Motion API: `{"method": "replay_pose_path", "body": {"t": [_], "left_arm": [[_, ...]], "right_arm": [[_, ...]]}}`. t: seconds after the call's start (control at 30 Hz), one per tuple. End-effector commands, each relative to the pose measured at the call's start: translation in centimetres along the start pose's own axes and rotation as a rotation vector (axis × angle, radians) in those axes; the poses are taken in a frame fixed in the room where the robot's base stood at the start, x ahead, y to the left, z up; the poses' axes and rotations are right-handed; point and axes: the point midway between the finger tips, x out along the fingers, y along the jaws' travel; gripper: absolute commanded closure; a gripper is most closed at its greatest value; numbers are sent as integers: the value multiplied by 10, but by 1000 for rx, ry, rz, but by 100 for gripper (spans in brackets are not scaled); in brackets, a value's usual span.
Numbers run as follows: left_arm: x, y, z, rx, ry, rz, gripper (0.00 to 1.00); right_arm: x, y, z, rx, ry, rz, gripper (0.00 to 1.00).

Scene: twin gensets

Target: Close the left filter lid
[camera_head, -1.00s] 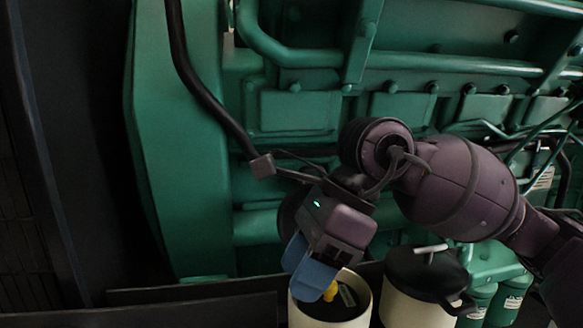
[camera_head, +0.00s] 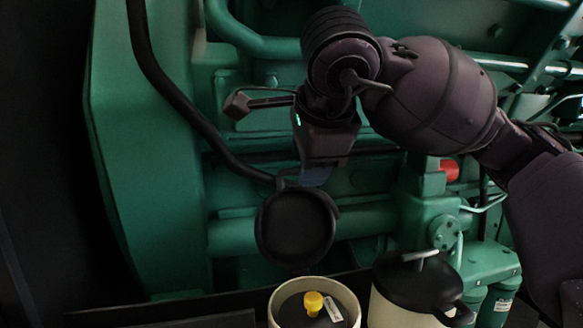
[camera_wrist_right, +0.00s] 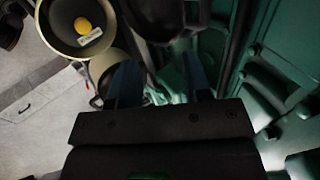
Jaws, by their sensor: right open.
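The open left filter is a cream canister (camera_head: 273,307) with a yellow cap (camera_head: 313,303) inside, at the bottom of the head view. Its round black lid (camera_head: 297,226) stands raised behind the mouth, inner side facing me. My right gripper (camera_head: 314,177) is at the lid's upper edge, near its handle. Its blue fingertips are partly hidden there, and I cannot tell whether they touch the lid. In the wrist view the two fingers (camera_wrist_right: 160,82) are apart with nothing clearly between them; the canister (camera_wrist_right: 58,38) is at upper left. My left gripper is not in view.
A second cream filter (camera_head: 390,312) with its black lid (camera_head: 415,278) closed stands just to the right. Green engine panels and pipes (camera_head: 370,215) fill the space behind. A black hose (camera_head: 165,85) runs down at the left.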

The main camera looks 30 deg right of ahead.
Motion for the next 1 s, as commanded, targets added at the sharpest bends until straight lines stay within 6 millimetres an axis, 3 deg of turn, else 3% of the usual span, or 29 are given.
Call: {"method": "replay_pose_path", "body": {"t": [0.43,0.7,1.0], "left_arm": [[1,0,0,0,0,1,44],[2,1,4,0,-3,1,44],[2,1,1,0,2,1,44]], "right_arm": [[48,-64,0,1,0,3,56],[86,-62,0,-1,1,4,56],[96,-62,0,-2,0,1,56]]}}
